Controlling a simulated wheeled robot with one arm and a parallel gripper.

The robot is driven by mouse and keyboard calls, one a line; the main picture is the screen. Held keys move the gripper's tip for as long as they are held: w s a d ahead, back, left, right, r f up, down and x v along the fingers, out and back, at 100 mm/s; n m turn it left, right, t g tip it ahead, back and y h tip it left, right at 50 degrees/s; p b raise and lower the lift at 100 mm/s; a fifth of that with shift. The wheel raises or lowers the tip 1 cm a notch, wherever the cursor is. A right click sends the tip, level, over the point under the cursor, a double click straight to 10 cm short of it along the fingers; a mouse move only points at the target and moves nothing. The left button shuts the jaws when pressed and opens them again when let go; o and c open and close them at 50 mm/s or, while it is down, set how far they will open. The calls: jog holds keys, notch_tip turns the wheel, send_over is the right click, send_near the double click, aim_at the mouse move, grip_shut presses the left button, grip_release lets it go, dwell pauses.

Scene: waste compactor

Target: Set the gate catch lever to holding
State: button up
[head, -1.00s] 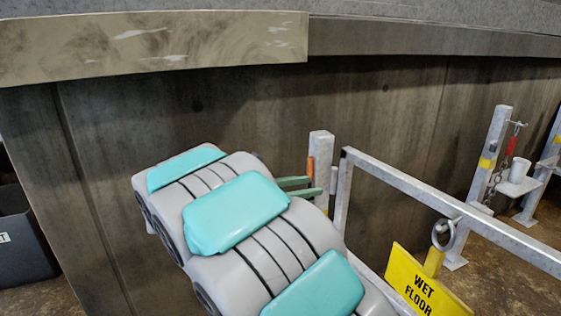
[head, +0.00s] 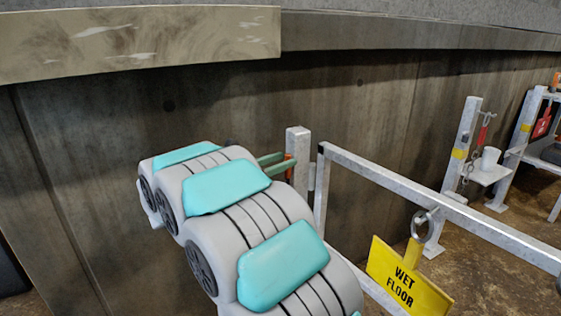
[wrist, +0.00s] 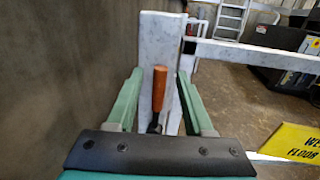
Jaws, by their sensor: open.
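The gate catch lever (wrist: 159,88) has an orange grip and a dark lower end, and stands roughly upright against a pale grey post (wrist: 160,40) in the wrist view. In the head view the lever (head: 289,168) is a small orange piece on the near side of the post (head: 298,150), partly hidden by my gripper. My gripper (wrist: 160,92) is open, its two green fingers either side of the lever with gaps on both sides. In the head view my gripper (head: 272,166) reaches the post from the left. The lever's lower end is partly hidden by my gripper's dark front edge.
A metal gate rail (head: 430,205) runs right from beside the post. A yellow wet floor sign (head: 405,280) hangs from it by a ring (head: 424,226). A concrete wall (head: 200,110) stands behind. Further right, a cup (head: 490,160) stands on a small shelf.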

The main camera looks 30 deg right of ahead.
grip_shut()
dwell(0.4)
dwell(1.0)
